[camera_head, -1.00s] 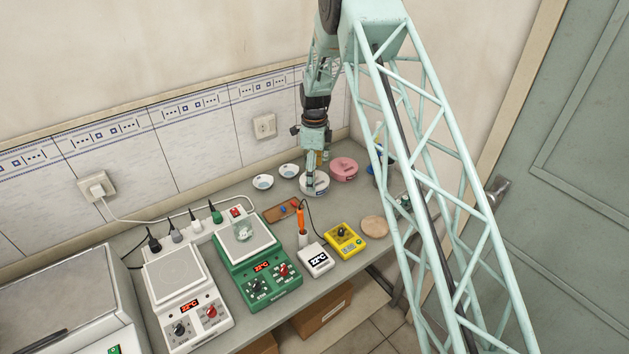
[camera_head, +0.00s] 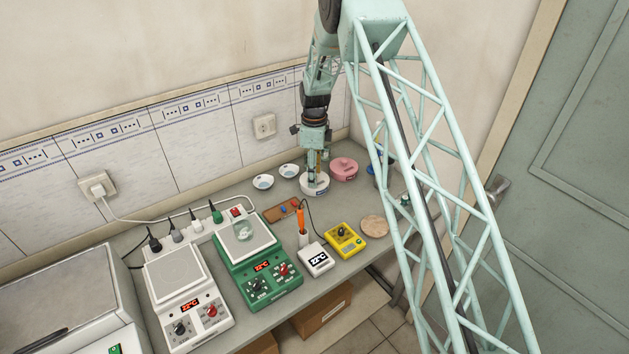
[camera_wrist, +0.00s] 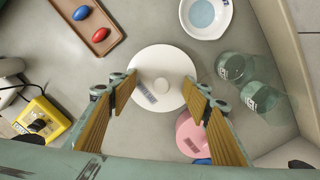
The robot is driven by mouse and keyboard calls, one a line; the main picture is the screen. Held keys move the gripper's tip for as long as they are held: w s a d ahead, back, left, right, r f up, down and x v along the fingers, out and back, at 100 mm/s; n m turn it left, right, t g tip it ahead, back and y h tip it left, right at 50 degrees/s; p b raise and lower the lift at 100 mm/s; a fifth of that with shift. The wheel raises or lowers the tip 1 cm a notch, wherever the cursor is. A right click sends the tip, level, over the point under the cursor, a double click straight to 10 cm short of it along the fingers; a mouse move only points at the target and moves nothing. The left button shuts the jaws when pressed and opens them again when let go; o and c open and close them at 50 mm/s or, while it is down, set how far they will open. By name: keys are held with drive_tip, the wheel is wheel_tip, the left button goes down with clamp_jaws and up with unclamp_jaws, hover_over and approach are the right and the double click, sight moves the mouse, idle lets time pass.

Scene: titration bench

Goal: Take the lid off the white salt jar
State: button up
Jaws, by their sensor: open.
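The white salt jar (camera_head: 315,187) stands at the back of the bench, with its round white lid on top. My gripper (camera_head: 315,171) points straight down over the jar. In the wrist view its two yellow-padded fingers (camera_wrist: 160,105) are spread wide with nothing between them but the lid below. Whether the fingertips touch the lid cannot be told.
A pink jar (camera_head: 344,169) stands close at the right. Two glass vessels (camera_wrist: 248,80) are near the lid. White bowls (camera_head: 264,182) are at the left. A brown tray (camera_head: 281,209) holds stirrers. A yellow device (camera_head: 344,239) and a wooden disc (camera_head: 374,226) lie in front.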

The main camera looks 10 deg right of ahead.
drive_tip(key=shift+f, duration=0.3)
drive_tip(key=c, duration=0.9)
drive_tip(key=shift+s, duration=0.1)
drive_tip(key=shift+c, duration=0.6)
drive_tip(key=shift+s+d+f, duration=0.1)
drive_tip(key=shift+s+f, duration=0.05)
drive_tip(key=shift+f, duration=0.05)
drive_tip(key=shift+c, duration=0.4)
drive_tip(key=shift+r, duration=0.15)
drive_tip(key=shift+w+r, duration=0.2)
drive_tip(key=shift+r, duration=0.65)
wheel_tip(320, 180, up, 2)
drive_tip(key=s+a+b, duration=0.1)
drive_tip(key=s+a, duration=0.2)
drive_tip(key=s, duration=0.4)
drive_tip(key=s+a+r, duration=0.1)
drive_tip(key=s+a, duration=0.2)
drive_tip(key=s, duration=0.4)
drive_tip(key=shift+s+r+b, duration=0.3)
drive_tip(key=shift+s+b, duration=0.05)
drive_tip(key=shift+b, duration=0.05)
